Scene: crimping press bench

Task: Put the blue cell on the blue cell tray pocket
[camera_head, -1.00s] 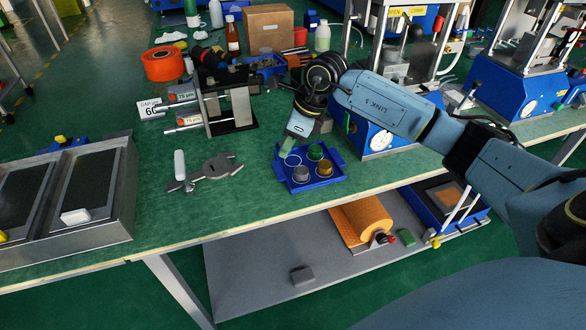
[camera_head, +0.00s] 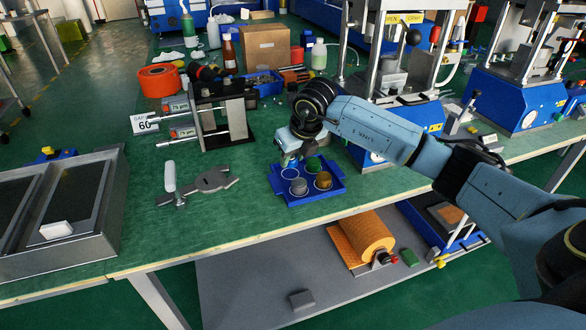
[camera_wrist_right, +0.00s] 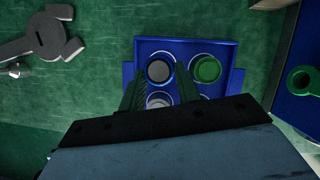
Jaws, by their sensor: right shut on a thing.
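The blue cell tray (camera_head: 307,197) sits near the table's front edge, with four ringed pockets. In the head view a green cell (camera_head: 313,164) is back right, a grey-topped cell (camera_head: 298,186) front left and an orange-brown one (camera_head: 323,180) front right. The back-left pocket (camera_head: 289,174) shows a pale ring. My right gripper (camera_head: 288,158) is just above and behind that pocket. My left gripper is out of view.
A grey hand tool (camera_head: 205,181) lies left of the tray. A metal fixture with rods (camera_head: 222,118) stands behind, and a blue-based press (camera_head: 375,150) stands close right. Bare green table lies between the tool and the tray.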

